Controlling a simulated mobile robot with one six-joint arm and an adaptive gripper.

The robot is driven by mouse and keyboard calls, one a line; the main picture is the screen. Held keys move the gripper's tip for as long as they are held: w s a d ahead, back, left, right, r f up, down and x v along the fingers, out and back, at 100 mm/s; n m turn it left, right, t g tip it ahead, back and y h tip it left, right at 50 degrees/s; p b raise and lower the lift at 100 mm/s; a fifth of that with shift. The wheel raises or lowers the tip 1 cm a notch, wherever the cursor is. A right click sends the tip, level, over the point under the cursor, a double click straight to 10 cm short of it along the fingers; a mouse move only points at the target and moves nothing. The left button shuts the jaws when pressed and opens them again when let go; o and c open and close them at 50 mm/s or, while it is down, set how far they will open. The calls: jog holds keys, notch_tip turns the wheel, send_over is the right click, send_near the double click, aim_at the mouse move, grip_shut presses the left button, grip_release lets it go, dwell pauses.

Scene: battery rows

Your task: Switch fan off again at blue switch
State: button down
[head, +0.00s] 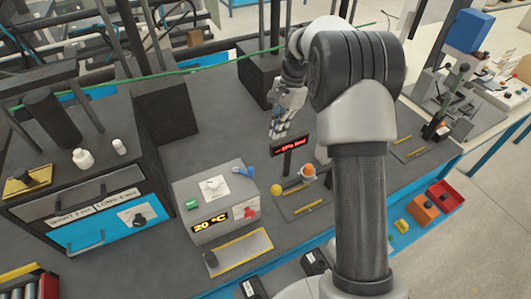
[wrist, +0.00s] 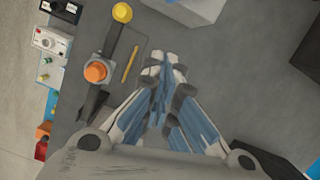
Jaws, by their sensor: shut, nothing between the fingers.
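A blue switch-like lever (head: 243,171) sits at the back right corner of the grey box (head: 195,232) with the "20 °C" display in the head view. The same box carries a green button (head: 192,205) and a red knob (head: 251,212). My gripper (head: 277,130) is shut and empty, above the table behind and right of that box, apart from the lever. In the wrist view its fingers (wrist: 160,72) meet over bare table. A corner of the grey box shows at that view's top edge; the lever is not visible there. I cannot make out a fan.
A small red-lit display (head: 290,146) stands near my gripper. In front are a yellow ball (head: 277,190) and an orange cap (head: 308,172); the cap also shows in the wrist view (wrist: 95,72). Dark blocks (head: 165,112) stand at the back. Grey table between them is clear.

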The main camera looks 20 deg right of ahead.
jog(key=shift+s+a, duration=0.1)
jog(key=b+x, duration=0.2)
jog(key=x, duration=0.8)
jog(key=a, duration=0.1)
jog(key=s+a, duration=0.1)
jog(key=a, duration=0.1)
jog(key=shift+s+a, duration=0.25)
jog(key=shift+a, duration=0.05)
jog(key=shift+r, duration=0.1)
jog(key=shift+s, duration=0.1)
jog(key=shift+s+a+m, duration=0.1)
jog(key=shift+s+m, duration=0.15)
jog(key=shift+m, duration=0.15)
